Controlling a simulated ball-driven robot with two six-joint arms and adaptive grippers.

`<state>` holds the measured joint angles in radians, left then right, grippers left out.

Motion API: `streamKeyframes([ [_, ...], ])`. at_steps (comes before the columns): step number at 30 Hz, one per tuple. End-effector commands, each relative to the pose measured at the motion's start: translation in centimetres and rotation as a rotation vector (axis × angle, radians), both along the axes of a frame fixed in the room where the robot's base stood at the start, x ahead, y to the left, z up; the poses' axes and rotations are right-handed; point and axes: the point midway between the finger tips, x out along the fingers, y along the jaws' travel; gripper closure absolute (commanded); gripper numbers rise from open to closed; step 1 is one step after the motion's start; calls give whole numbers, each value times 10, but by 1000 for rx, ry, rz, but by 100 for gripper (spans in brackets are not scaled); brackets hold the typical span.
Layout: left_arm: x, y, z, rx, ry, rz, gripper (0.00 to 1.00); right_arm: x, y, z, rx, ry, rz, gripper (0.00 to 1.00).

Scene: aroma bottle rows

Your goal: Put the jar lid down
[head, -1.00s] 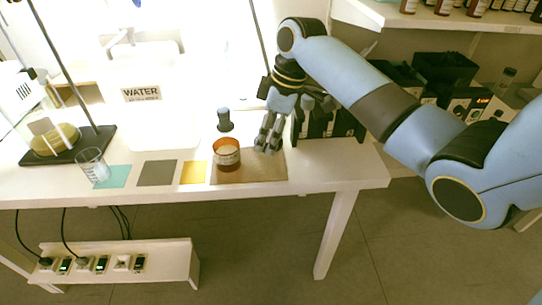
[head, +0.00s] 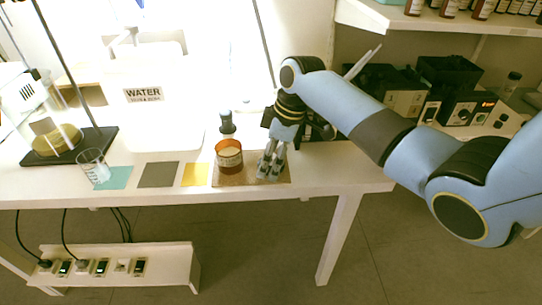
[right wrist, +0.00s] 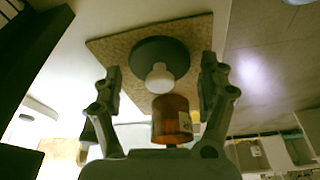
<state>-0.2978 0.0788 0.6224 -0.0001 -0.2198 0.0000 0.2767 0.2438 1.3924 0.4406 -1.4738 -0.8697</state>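The jar lid, a dark disc with a pale round knob (right wrist: 160,78), lies on the cork mat (right wrist: 110,45) in the right wrist view, knob towards the camera. My right gripper (right wrist: 160,72) has its fingers spread on either side of the lid, with gaps to both disc and knob. In the head view the right gripper (head: 270,172) is low over the right part of the mat (head: 224,182); the lid cannot be made out there. The open amber jar (head: 229,158) with a pale label stands just left of the gripper; it also shows in the right wrist view (right wrist: 171,118). My left gripper is out of view.
Yellow (head: 196,175), grey (head: 158,175) and teal (head: 118,180) squares lie left of the mat, with a glass beaker (head: 94,165) by the teal one. A dark-topped bottle (head: 227,122) stands behind the jar. The table's front edge is close.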

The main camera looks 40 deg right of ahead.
Motion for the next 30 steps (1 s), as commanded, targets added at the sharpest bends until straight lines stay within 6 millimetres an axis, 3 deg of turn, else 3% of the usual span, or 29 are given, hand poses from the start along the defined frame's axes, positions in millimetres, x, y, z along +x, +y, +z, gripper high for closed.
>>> streamKeyframes([
  [11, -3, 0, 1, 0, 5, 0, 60, 0, -1, 7, -1, -1, 1, 19],
  [24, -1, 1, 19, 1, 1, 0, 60, -16, -19, 93, -2, -4, 1, 19],
  [30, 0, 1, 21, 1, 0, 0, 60, -21, -23, 115, 0, -2, 1, 19],
])
